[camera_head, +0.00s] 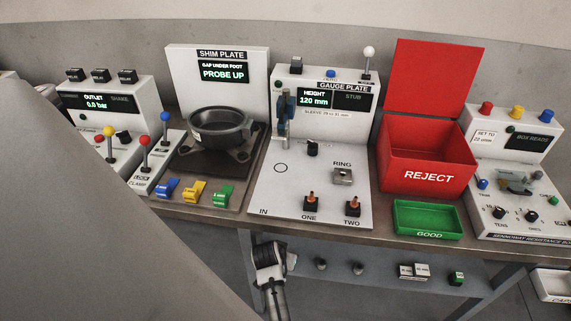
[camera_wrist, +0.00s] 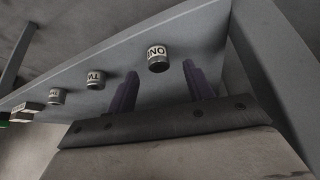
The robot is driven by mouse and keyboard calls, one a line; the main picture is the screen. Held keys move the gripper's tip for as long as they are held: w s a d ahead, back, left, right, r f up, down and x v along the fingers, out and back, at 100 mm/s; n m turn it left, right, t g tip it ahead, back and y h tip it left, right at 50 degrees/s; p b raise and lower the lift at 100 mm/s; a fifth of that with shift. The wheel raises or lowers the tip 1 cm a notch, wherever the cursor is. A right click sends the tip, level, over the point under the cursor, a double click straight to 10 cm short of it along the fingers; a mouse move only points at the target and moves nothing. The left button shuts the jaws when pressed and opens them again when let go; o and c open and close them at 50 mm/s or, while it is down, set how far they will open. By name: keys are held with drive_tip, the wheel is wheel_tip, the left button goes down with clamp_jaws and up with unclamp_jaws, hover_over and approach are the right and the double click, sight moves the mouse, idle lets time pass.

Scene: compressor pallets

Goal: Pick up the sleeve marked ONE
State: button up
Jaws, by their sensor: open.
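The sleeve marked ONE (camera_wrist: 158,60) is a short grey cylinder with a white label. It stands on the lower shelf in the wrist view, beyond my fingertips and roughly in line with the gap between them. My gripper (camera_wrist: 160,72) is open, with a dark finger on either side of that gap and nothing between them. In the head view my gripper (camera_head: 277,256) is low at the shelf's left part, and the sleeve there is mostly hidden by it.
Two more labelled sleeves (camera_wrist: 95,79) (camera_wrist: 56,96) stand in a row to the left. A grey upright (camera_wrist: 262,60) is close on the right. Above the shelf, the bench carries the gauge plate (camera_head: 300,190), red reject box (camera_head: 425,165) and green tray (camera_head: 427,219).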

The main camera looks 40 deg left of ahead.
drive_tip(key=shift+x, duration=1.5)
drive_tip(key=c, duration=1.1)
drive_tip(key=shift+w+r, duration=0.1)
